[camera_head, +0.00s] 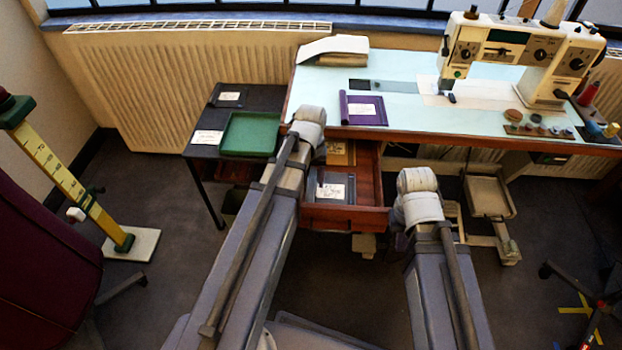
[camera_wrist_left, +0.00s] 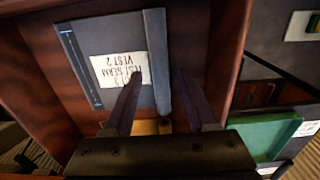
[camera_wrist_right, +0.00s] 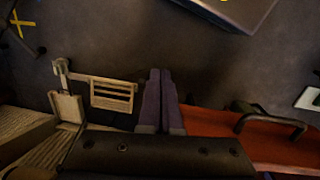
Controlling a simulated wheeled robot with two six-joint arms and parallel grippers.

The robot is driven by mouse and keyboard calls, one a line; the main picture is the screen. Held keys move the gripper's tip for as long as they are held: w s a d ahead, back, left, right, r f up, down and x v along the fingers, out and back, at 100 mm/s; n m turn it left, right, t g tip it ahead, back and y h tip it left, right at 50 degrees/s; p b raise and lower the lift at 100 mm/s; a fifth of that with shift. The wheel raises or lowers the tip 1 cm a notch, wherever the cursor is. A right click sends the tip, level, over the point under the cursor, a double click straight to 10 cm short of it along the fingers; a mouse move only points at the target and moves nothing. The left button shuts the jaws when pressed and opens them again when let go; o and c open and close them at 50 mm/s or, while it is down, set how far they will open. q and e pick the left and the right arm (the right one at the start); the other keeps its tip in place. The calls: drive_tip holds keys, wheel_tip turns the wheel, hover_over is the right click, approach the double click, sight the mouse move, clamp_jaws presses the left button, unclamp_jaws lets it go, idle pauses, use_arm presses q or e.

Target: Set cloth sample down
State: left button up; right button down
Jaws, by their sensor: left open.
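A grey cloth sample (camera_head: 330,182) with a white label and a thicker rolled edge lies in the open wooden drawer (camera_head: 345,217). In the left wrist view the sample (camera_wrist_left: 92,42) lies flat, its label reading "TEST SEAM VEST 2". My left gripper (camera_wrist_left: 158,76) is open over the drawer, its fingers on either side of the rolled edge (camera_wrist_left: 156,55). I cannot tell how far above it they are. In the head view my left fingers are hidden by the arm. My right gripper (camera_wrist_right: 160,72) is shut and empty, away from the sample.
A purple sample (camera_head: 363,117) lies on the sewing table near the sewing machine (camera_head: 520,50). A green tray (camera_head: 247,134) stands on a black side table (camera_head: 262,98) to the left. A mustard piece (camera_head: 340,153) is at the drawer's back. A treadle frame (camera_head: 489,195) is at right.

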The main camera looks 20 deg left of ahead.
use_arm(q)
wheel_tip(320, 180, up, 11)
drive_tip(key=p, duration=1)
drive_tip(key=s+d+m, duration=0.3)
drive_tip(key=s+d, duration=0.2)
drive_tip(key=d, duration=0.3)
drive_tip(key=s+d+m+y, duration=0.1)
drive_tip(key=s+d+m, duration=0.3)
drive_tip(key=s+d, duration=0.2)
drive_tip(key=shift+d, duration=0.95)
use_arm(e)
wheel_tip(320, 180, up, 11)
drive_tip(key=shift+f, duration=0.15)
use_arm(q)
drive_tip(key=shift+s+f, duration=0.1)
